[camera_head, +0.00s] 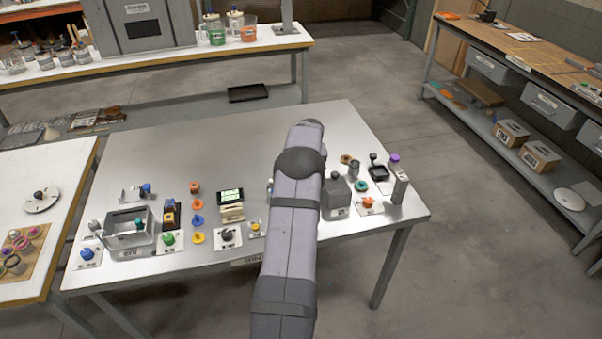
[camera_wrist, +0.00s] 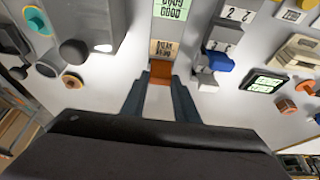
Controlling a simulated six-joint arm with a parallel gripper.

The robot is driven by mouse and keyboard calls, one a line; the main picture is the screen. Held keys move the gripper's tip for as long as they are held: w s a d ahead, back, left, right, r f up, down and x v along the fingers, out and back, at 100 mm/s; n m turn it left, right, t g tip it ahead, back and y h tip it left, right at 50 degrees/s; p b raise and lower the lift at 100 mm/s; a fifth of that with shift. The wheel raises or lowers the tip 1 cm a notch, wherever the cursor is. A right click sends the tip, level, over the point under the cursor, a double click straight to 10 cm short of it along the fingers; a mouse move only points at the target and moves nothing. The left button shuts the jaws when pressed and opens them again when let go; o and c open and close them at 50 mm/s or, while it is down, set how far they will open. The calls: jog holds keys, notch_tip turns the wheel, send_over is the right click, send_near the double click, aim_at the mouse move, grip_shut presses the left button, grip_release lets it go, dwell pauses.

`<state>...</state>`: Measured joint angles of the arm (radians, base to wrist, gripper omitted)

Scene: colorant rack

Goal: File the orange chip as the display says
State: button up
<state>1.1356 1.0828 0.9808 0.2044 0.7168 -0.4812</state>
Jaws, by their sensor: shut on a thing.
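My gripper (camera_wrist: 160,80) is shut on a small orange chip (camera_wrist: 160,72), held between the two fingertips in the wrist view. Just beyond the chip is a tan label (camera_wrist: 165,48) with dark characters, and past it a pale green panel (camera_wrist: 172,8) cut by the top edge. I cannot tell whether the chip touches anything. In the head view my arm hides the gripper and held chip. The black display (camera_head: 231,196) with light green text stands on the bench left of my arm; it also shows in the wrist view (camera_wrist: 264,84). Its text is too small to read surely.
Left of my arm are a grey open bin (camera_head: 131,233), orange, blue and yellow knobs (camera_head: 197,220) and a black dial (camera_head: 228,237). Right are a grey block (camera_head: 336,198), an orange knob (camera_head: 368,202) and a purple-capped post (camera_head: 398,182). The back of the steel bench (camera_head: 220,140) is clear.

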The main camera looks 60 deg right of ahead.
jog(key=shift+f+b, duration=0.45)
jog(key=shift+f, duration=0.05)
dwell(0.4)
jog(key=o, duration=1.5)
jog(key=shift+r, duration=0.1)
jog(key=shift+r+p, duration=2)
jog(key=shift+r, duration=1.4)
